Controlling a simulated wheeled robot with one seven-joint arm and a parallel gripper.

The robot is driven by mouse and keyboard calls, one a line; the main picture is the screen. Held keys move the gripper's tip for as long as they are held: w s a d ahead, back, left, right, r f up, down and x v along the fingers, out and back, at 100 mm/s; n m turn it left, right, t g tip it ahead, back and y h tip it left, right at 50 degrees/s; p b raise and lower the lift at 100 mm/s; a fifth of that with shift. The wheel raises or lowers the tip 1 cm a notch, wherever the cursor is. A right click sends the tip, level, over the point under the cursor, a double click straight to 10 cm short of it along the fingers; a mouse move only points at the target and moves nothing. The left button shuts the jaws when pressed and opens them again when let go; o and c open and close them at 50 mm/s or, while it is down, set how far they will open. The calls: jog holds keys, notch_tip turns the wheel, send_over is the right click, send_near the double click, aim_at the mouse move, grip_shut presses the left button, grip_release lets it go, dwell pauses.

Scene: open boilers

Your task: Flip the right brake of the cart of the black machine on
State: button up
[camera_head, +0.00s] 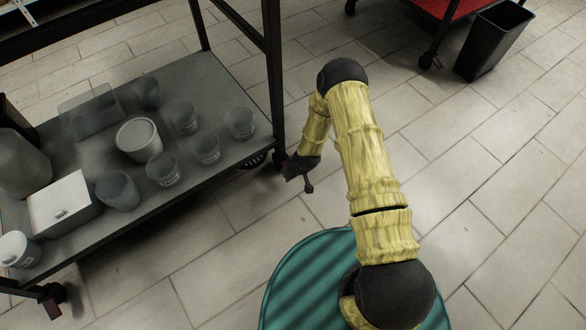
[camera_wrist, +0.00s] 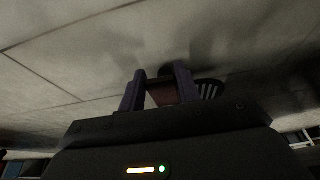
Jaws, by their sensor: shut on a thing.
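The black cart's frame (camera_head: 272,80) stands at the left in the head view. Its right caster is at the foot of the near right post, mostly hidden by my gripper (camera_head: 290,170), which is low beside it near the floor. In the wrist view the two fingers of my gripper (camera_wrist: 160,92) stand on either side of a small reddish-brown piece (camera_wrist: 162,94), which looks like the right brake. My gripper is shut on it. Whether the brake is flipped cannot be told. A dark round striped part (camera_wrist: 210,89) lies just right of the fingers.
The cart's lower shelf (camera_head: 225,82) holds several cups and boxes. A black bin (camera_head: 493,42) and a red-shelved cart (camera_head: 443,8) stand at the top right. The tiled floor (camera_head: 500,200) at the right is clear.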

jog(key=shift+s+d+f+t+y, duration=0.1)
jog(key=shift+d+f+t+y, duration=0.05)
jog(key=shift+f+t+y, duration=0.65)
jog(key=shift+w+f+t+y, duration=0.2)
jog(key=shift+f+t+y, duration=0.4)
jog(key=shift+t, duration=0.5)
jog(key=o, duration=1)
jog(key=shift+a, duration=0.2)
jog(key=shift+r, duration=0.1)
